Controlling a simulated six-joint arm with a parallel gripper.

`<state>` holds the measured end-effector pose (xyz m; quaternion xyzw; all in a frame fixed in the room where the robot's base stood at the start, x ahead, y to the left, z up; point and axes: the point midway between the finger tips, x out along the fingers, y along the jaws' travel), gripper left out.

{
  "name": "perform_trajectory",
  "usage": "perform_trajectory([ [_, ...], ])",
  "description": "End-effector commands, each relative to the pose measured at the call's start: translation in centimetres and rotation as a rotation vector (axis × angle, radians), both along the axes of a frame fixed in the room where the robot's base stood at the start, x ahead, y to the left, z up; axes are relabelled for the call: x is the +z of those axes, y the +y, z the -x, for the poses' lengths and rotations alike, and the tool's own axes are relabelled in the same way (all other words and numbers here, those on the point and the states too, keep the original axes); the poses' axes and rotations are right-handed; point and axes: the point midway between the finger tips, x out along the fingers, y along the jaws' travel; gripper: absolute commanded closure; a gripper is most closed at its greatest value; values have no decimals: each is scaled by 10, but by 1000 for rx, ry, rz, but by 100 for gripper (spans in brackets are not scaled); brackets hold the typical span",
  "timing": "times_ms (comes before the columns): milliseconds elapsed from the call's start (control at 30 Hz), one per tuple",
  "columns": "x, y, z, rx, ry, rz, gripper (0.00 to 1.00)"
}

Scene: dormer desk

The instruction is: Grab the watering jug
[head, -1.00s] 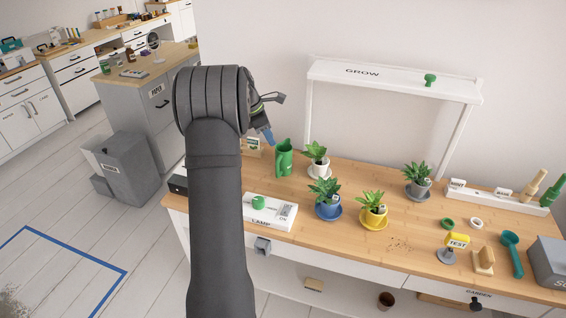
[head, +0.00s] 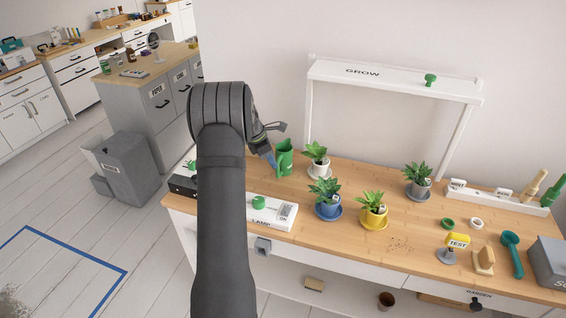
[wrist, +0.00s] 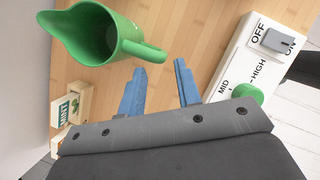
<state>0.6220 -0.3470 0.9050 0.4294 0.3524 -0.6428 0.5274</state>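The green watering jug (head: 286,157) stands upright at the back left of the wooden desk in the head view. In the wrist view the jug (wrist: 92,34) is at the upper left, its spout to the left and its handle towards my fingers. My gripper (wrist: 160,88) is open, its two blue fingers apart with bare desk showing between them. The left finger is close to the jug's handle; whether they touch I cannot tell. In the head view my gripper (head: 271,160) is just left of the jug, partly hidden by my arm.
A white lamp control box (head: 272,212) with a green knob lies in front of the jug. The white GROW frame (head: 390,80) rises behind.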

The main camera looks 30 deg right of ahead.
Motion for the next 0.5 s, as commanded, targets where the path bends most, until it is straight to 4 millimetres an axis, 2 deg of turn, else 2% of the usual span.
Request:
perform_trajectory([
  [167, -14, -8, 1, -1, 2, 0, 69],
  [367, -41, -21, 3, -1, 1, 0, 69],
  [500, -46, -24, 3, 0, -2, 0, 69],
])
